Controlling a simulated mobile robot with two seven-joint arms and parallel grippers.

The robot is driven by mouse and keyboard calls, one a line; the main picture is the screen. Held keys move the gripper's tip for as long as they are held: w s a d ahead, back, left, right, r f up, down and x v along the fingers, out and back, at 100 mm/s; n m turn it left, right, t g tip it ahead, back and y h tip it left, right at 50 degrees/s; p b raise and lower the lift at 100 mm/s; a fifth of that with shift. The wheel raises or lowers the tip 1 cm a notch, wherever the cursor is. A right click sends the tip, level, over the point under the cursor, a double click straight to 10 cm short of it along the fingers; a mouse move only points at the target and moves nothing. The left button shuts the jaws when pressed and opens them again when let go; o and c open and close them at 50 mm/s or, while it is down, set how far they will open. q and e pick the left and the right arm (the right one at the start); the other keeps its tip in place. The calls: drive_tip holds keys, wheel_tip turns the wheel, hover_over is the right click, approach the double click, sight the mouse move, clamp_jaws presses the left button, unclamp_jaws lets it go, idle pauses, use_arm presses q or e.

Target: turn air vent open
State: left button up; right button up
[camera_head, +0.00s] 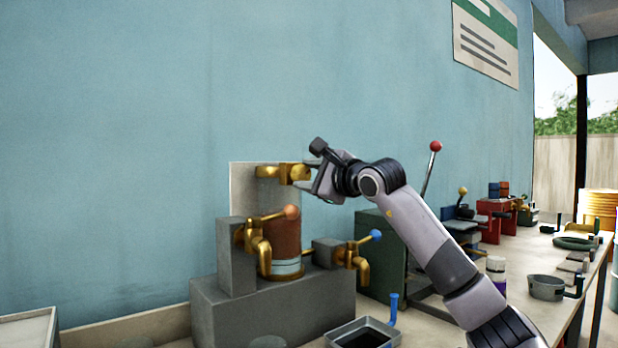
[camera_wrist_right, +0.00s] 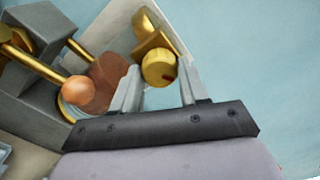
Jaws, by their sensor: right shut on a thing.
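The air vent is a brass fitting (camera_head: 283,171) on top of the decanting vessel, against a pale backing panel on the wall. Its round brass knob (camera_wrist_right: 158,68) faces the right wrist camera and shows a small dark red mark on its right side. My right gripper (camera_head: 314,177) reaches it from the right, and in the right wrist view its two grey fingers (camera_wrist_right: 161,74) stand on either side of the knob, shut on it. The vessel (camera_head: 286,240) is copper-brown with a pale band low down. My left gripper is not in view.
A brass tap with an orange ball lever (camera_head: 291,212) and one with a blue ball lever (camera_head: 376,235) sit below the vent. A dark tray (camera_head: 362,333) lies in front. A red-knobbed lever (camera_head: 435,147) rises behind my arm. Several tools fill the bench at right.

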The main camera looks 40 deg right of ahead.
drive_tip(key=m, duration=0.2)
drive_tip(key=shift+f+m, duration=0.15)
drive_tip(key=shift+m, duration=0.25)
use_arm(q)
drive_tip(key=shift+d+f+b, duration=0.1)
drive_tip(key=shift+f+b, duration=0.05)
drive_tip(key=shift+b, duration=0.15)
use_arm(e)
drive_tip(key=shift+m, duration=1.5)
drive_tip(key=o, duration=1.1)
drive_tip(key=shift+c, duration=0.2)
drive_tip(key=shift+s, duration=0.1)
drive_tip(key=shift+s, duration=0.3)
use_arm(q)
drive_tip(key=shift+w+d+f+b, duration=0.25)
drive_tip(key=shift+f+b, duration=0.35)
drive_tip(key=shift+b, duration=0.55)
use_arm(e)
drive_tip(key=s, duration=0.6)
drive_tip(key=shift+s+a, duration=0.15)
drive_tip(key=shift+a, duration=0.3)
